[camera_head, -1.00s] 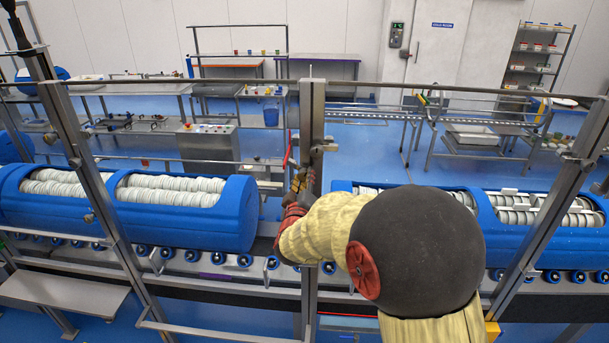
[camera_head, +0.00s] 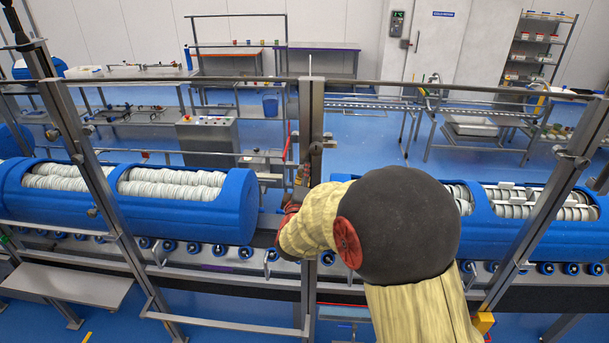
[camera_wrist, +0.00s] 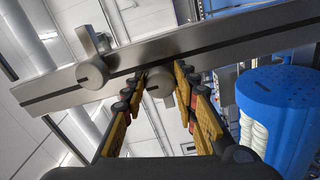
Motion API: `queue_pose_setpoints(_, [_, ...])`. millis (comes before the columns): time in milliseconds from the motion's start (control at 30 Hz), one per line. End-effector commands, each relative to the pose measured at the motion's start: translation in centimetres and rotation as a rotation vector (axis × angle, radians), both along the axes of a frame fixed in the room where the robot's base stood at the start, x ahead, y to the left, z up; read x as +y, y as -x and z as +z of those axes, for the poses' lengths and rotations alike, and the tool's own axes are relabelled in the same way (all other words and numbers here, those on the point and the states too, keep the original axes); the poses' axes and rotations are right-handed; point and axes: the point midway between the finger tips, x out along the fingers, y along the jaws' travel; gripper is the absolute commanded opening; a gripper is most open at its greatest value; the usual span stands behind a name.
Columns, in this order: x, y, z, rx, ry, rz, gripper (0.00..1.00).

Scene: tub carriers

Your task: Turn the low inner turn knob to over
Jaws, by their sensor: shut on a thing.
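In the wrist view, a grey turn knob (camera_wrist: 158,88) with a short handle sits on the steel post (camera_wrist: 230,40), which crosses the picture at a slant. My gripper (camera_wrist: 163,82) has its orange-padded fingers on either side of this knob and is shut on it. A second grey knob (camera_wrist: 93,72) with an upright handle is to the left on the same post, apart from the fingers. In the head view, my gripper (camera_head: 301,183) is at the middle steel post (camera_head: 312,130). My arm hides much of that area, and the held knob cannot be made out there.
A blue tub (camera_head: 232,205) with white rolls lies on the roller conveyor left of the post; another blue tub (camera_head: 480,225) lies right, partly behind my arm. A slanted frame post (camera_head: 545,205) stands at the right. A horizontal rail (camera_head: 440,88) crosses above.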

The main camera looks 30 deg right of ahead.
Motion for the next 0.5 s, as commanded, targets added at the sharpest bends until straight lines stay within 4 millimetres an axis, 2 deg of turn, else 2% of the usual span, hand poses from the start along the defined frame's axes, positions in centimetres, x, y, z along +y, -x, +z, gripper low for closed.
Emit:
queue_pose_setpoints(267, [0.05, -0.01, -0.08, 0.002, 0.001, 0.001, 0.04])
queue_pose_setpoints(300, [0.05, -0.01, -0.08, 0.002, 0.001, 0.001, 0.3])
queue_pose_setpoints(500, [0.04, 0.0, -0.06, 0.001, 0.0, 0.001, 0.41])
